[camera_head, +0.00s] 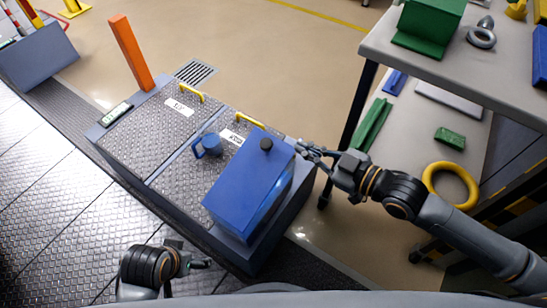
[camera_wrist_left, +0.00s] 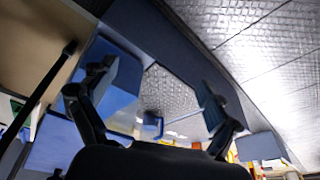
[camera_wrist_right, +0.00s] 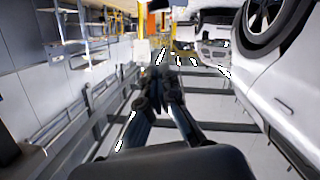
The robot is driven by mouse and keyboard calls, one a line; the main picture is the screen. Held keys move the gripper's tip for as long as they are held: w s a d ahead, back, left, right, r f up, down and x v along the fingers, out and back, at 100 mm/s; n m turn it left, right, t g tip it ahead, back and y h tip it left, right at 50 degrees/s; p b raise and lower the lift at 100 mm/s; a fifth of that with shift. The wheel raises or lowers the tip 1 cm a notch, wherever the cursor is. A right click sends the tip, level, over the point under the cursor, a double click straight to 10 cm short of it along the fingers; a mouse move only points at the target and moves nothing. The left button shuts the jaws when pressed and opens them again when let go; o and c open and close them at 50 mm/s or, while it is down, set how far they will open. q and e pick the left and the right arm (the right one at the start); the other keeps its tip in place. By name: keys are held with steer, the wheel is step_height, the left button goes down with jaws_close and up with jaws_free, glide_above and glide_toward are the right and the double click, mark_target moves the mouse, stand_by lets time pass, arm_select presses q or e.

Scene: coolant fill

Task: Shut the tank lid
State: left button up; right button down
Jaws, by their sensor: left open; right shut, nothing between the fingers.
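A low grey tank (camera_head: 115,165) stands in the middle of the head view. Two tread-plate lids, the left one (camera_head: 150,120) and the right one (camera_head: 180,178), lie flat on its top, each with a yellow handle and a white label. I cannot tell whether either is fully seated. A blue canister (camera_head: 240,190) with a black cap stands on the right end, and a small blue cup (camera_head: 211,144) is on the right lid. My right gripper (camera_head: 304,148) is shut and empty beside the canister's upper right. My left gripper (camera_head: 204,264) is open and empty at the near side; its fingers show in the left wrist view (camera_wrist_left: 148,92).
An orange post (camera_head: 132,52) and a small green display (camera_head: 116,114) are at the tank's left end. A workbench (camera_head: 400,60) with green blocks and a yellow ring (camera_head: 450,184) bounds the right. Open floor (camera_head: 270,70) lies behind the tank.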

steer(key=s, duration=0.1)
steer(key=b, duration=0.3)
glide_above(273, 158)
steer(key=s, duration=0.1)
steer(key=shift+a+f, duration=0.2)
steer(key=shift+f, duration=0.4)
steer(key=shift+a+f, duration=0.15)
steer(key=shift+f, duration=0.4)
steer(key=f, duration=0.2)
steer(key=w+f+b, duration=0.1)
steer(key=shift+d+f, duration=0.3)
arm_select(q)
steer(key=w+d+r+t+h, duration=0.1)
steer(key=w+d+r+t, duration=0.1)
steer(key=w+r+t, duration=0.3)
steer(key=shift+w+d+r, duration=0.2)
steer(key=shift+w+d, duration=0.15)
steer(key=shift+w, duration=0.95)
arm_select(e)
steer(key=shift+f, duration=0.1)
